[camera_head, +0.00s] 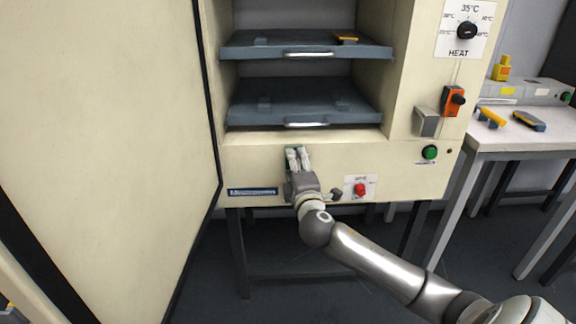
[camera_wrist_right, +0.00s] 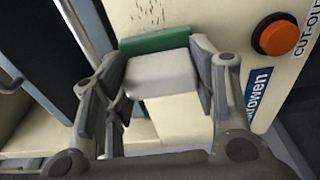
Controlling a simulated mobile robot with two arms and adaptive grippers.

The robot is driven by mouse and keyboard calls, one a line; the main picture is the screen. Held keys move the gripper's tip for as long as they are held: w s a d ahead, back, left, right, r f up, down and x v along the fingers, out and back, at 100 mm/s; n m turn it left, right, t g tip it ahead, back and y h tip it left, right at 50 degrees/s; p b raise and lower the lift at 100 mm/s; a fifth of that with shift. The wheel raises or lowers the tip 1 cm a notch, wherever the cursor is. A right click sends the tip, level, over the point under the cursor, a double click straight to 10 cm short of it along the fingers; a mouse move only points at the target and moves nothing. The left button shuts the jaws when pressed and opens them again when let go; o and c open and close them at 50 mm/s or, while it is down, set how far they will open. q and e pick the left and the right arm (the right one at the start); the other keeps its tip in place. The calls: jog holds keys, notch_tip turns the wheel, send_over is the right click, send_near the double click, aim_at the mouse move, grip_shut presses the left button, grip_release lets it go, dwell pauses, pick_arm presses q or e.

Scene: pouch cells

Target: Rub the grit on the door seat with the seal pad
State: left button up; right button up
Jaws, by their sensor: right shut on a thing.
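My right gripper (camera_head: 298,160) is at the cream front panel of the cabinet, just below the lower shelf. In the right wrist view its fingers (camera_wrist_right: 165,85) are shut on the seal pad, a pale grey block (camera_wrist_right: 160,76) with a green face (camera_wrist_right: 156,41). The green face points toward the cream door seat (camera_wrist_right: 182,12). Dark specks of grit (camera_wrist_right: 150,13) show on the seat just beyond the green edge. I cannot tell whether the pad touches the seat. In the head view the gripper hides most of the pad. My left gripper is not in view.
The cabinet door (camera_head: 105,140) stands open at the left. Two grey shelves (camera_head: 300,98) sit inside the cabinet. A red button (camera_head: 361,189) and a green button (camera_head: 430,152) are on the front panel. A side table (camera_head: 540,140) with yellow tools stands at the right.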

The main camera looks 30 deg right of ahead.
jog(key=shift+s+d+p, duration=0.15)
jog(key=shift+s+d, duration=0.55)
jog(key=shift+d, duration=0.5)
jog(key=shift+s+d+p, duration=0.15)
jog(key=shift+s+d, duration=0.55)
jog(key=shift+d, duration=0.55)
jog(key=shift+s+d+p, duration=0.15)
jog(key=shift+s+d, duration=0.55)
jog(key=shift+d, duration=0.5)
jog(key=shift+s+r, duration=0.1)
jog(key=shift+r, duration=0.05)
jog(key=shift+w+a+p, duration=0.5)
jog(key=shift+w+a, duration=0.15)
jog(key=shift+a, duration=0.25)
jog(key=shift+w+a, duration=0.4)
jog(key=shift+a, duration=0.3)
jog(key=w+a, duration=0.1)
jog(key=w+a+p, duration=0.1)
jog(key=a, duration=0.1)
jog(key=shift+a, duration=0.2)
jog(key=shift+w+a, duration=0.55)
jog(key=shift+a, duration=0.25)
jog(key=shift+w+a, duration=0.45)
jog(key=shift+a, duration=0.2)
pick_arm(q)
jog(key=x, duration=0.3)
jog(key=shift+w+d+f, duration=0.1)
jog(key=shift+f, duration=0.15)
